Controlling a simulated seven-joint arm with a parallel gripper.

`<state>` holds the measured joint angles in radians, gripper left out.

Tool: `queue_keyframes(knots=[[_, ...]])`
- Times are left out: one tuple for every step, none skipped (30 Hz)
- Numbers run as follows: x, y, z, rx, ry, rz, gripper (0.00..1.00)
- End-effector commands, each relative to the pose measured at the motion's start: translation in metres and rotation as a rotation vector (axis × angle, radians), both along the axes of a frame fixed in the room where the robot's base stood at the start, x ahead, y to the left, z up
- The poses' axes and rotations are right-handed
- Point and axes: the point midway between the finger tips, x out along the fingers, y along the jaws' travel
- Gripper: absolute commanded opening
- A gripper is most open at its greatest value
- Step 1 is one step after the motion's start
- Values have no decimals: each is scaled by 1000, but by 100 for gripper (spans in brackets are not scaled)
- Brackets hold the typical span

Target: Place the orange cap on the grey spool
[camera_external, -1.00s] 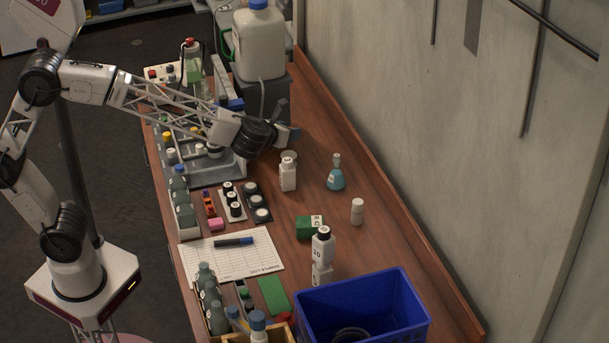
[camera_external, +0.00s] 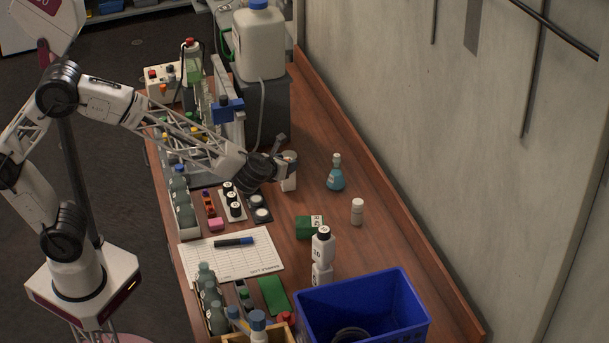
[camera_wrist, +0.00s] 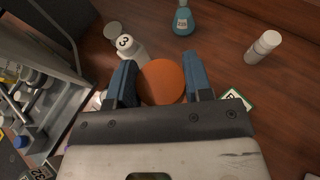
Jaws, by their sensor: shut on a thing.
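The orange cap (camera_wrist: 161,82) shows in the wrist view as a round orange disc between the two blue fingers. My gripper (camera_wrist: 160,64) is shut on it. In the external view my gripper (camera_external: 286,158) is over the middle of the bench, beside and partly in front of the white bottle marked 3; the cap cannot be made out there. A small round grey thing (camera_wrist: 113,30), which looks like the grey spool, stands beyond that bottle in the wrist view. In the external view it is hidden behind my gripper.
The white bottle marked 3 (camera_wrist: 129,46) stands close to the grey round thing. A blue flask (camera_external: 336,179), a white vial (camera_external: 357,211) and a green box (camera_external: 308,227) stand nearby. A blue bin (camera_external: 400,316) is at the front. Bench around the flask is clear.

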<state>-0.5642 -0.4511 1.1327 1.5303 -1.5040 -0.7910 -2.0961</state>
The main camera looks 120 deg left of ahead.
Motion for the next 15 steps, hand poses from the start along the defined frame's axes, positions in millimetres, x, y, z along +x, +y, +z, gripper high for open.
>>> queue_keyframes(knots=[[0, 0, -19, -1, 4, -1, 25], [0, 0, -27, -1, 4, -1, 25], [0, 0, -38, -1, 3, 0, 25], [0, 0, -45, -1, 3, -1, 25], [0, 0, -51, -1, 3, -1, 25], [0, 0, -59, -1, 2, -1, 25], [0, 0, -64, -1, 3, -1, 25], [0, 0, -68, 0, 2, -1, 25], [0, 0, -72, 0, 1, 0, 25], [0, 0, -75, 0, 1, 0, 25], [0, 0, -77, 0, 1, 0, 25], [0, 0, -79, 0, 0, 0, 25], [0, 0, -80, 0, 0, 0, 25], [0, 0, -80, 0, 0, 0, 25], [0, 0, -81, 0, 0, 0, 25]])
